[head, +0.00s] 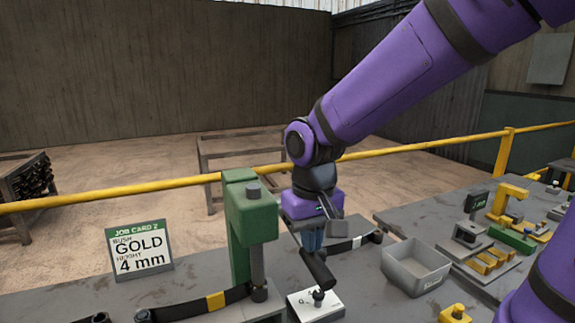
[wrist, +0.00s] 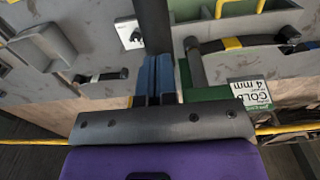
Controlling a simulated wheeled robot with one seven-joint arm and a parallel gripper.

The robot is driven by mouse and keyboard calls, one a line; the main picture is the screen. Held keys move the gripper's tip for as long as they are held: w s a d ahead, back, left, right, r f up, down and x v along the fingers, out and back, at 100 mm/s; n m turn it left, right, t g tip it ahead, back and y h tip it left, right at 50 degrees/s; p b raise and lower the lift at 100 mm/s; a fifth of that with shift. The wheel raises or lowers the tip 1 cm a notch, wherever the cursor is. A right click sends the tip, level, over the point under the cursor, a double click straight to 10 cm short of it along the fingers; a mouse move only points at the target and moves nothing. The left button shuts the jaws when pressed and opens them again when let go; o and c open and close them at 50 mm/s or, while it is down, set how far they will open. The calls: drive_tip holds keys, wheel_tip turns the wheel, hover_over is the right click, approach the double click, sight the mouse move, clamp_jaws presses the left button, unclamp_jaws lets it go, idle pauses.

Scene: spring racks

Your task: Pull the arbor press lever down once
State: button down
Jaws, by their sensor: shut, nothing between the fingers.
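The arbor press (head: 252,222) is a green upright frame with a grey ram, standing on the bench left of my gripper. In the wrist view its green body (wrist: 205,94) is right of the fingers. A thick black bar (head: 318,270), apparently the lever's grip, slants right of the press. It also shows in the wrist view (wrist: 153,25) straight beyond the fingertips. My gripper (head: 312,246) points down with its blue fingers shut and empty, right at the bar's upper end. I cannot tell whether they touch it. The lever's joint to the press is hidden.
A white plate with a small knob (head: 316,304) lies below the bar. A grey open bin (head: 415,268) stands to the right. A job card (head: 139,249) reading gold, 4 mm stands at left. Black strips with yellow and white bands (head: 215,301) lie on the bench.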

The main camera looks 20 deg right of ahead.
drive_tip(key=shift+s+f, duration=0.1)
drive_tip(key=shift+f, duration=0.4)
drive_tip(key=shift+r, duration=0.1)
drive_tip(key=shift+w+r, duration=0.35)
drive_tip(key=shift+r, duration=0.65)
drive_tip(key=shift+w+r, duration=0.4)
drive_tip(key=shift+r, duration=0.55)
drive_tip(key=shift+w+r, duration=0.35)
drive_tip(key=shift+r, duration=0.65)
drive_tip(key=s+r, duration=0.4)
drive_tip(key=s, duration=0.8)
drive_tip(key=d+t, duration=0.5)
drive_tip(key=d, duration=0.2)
drive_tip(key=shift+w+r, duration=0.2)
drive_tip(key=shift+r, duration=0.25)
